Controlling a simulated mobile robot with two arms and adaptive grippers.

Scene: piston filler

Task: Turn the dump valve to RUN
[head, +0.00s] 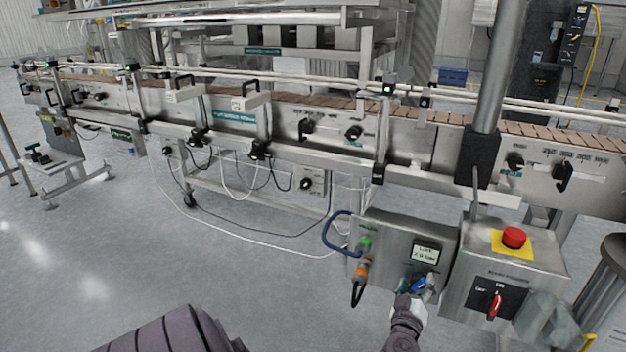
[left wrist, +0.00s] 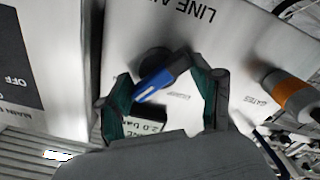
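The dump valve appears to be the blue lever (left wrist: 163,82) on a round black base, on the panel lettered LINE AIR (left wrist: 235,45). In the head view the blue lever (head: 419,284) is at the lower right of the grey air panel (head: 393,250), partly covered by my left gripper (head: 417,293). In the left wrist view my left gripper (left wrist: 160,98) has its green-padded fingers apart, one on each side of the lever. The lever lies slanted between them. I cannot tell whether a pad touches it. The valve's position words are unreadable. My right gripper is not in view.
A pressure display (head: 426,254) is above the lever. An orange-and-black fitting (head: 362,270) and a blue hose (head: 333,234) are on the left. To the right is a box with a red emergency stop (head: 514,237) and red switch (head: 494,306). The conveyor (head: 330,135) runs behind.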

